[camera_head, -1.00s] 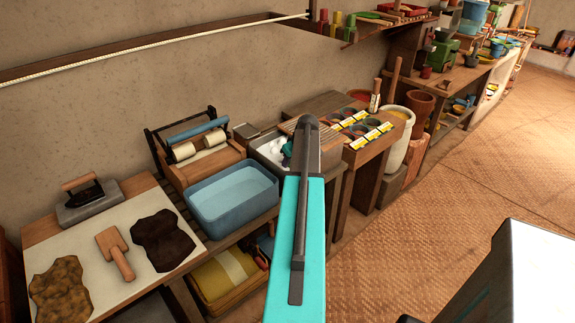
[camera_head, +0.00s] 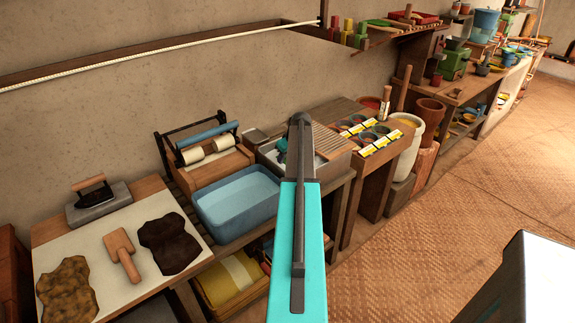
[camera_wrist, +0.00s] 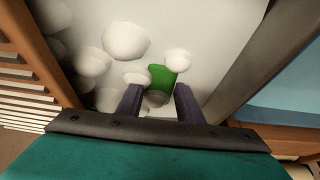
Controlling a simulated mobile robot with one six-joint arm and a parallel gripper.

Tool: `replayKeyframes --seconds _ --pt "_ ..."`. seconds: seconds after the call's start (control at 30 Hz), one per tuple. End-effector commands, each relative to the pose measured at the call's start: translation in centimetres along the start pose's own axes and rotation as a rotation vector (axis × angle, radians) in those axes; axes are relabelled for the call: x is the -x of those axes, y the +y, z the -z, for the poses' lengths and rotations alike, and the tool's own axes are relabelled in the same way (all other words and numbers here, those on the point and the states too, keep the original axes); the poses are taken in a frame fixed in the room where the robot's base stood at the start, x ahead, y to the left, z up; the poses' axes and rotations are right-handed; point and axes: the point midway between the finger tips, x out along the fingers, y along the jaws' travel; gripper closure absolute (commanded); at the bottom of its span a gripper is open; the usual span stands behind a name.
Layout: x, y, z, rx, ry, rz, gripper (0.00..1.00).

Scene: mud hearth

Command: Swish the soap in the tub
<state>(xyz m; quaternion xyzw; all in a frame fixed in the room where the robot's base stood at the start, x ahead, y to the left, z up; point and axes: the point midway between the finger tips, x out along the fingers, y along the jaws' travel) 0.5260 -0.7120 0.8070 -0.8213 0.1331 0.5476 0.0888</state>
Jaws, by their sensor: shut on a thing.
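The soap is a green piece (camera_wrist: 161,76) with a pale grey lower end, seen in the wrist view among white foam blobs. My gripper (camera_wrist: 158,97) has its two dark fingers on either side of it and is shut on it. They are inside the grey tub (camera_head: 336,166), whose wall also shows in the wrist view (camera_wrist: 252,70). White suds (camera_wrist: 125,41) lie in the tub, mostly at the left. In the head view my arm hides much of the tub, the fingers and the soap.
A slatted wooden washboard (camera_head: 328,139) lies at the tub's right side. A blue basin (camera_head: 237,198) stands close at its left, with a wringer (camera_head: 207,150) behind. The woven floor is clear.

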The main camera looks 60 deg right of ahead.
Motion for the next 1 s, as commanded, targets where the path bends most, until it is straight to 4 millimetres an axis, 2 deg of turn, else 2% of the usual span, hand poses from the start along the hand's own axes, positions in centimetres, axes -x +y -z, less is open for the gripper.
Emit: replayKeyframes --seconds 0.2,0.57,0.73,1.0 --pt "-0.6 0.1 1.5 0.000 0.001 0.000 0.85" --pt "-0.6 0.0 1.5 0.000 0.001 -0.001 0.85" --pt "-0.3 0.0 0.8 -0.001 0.001 -0.001 0.85" --pt "0.7 0.0 -1.6 -0.001 0.001 -0.001 0.85"
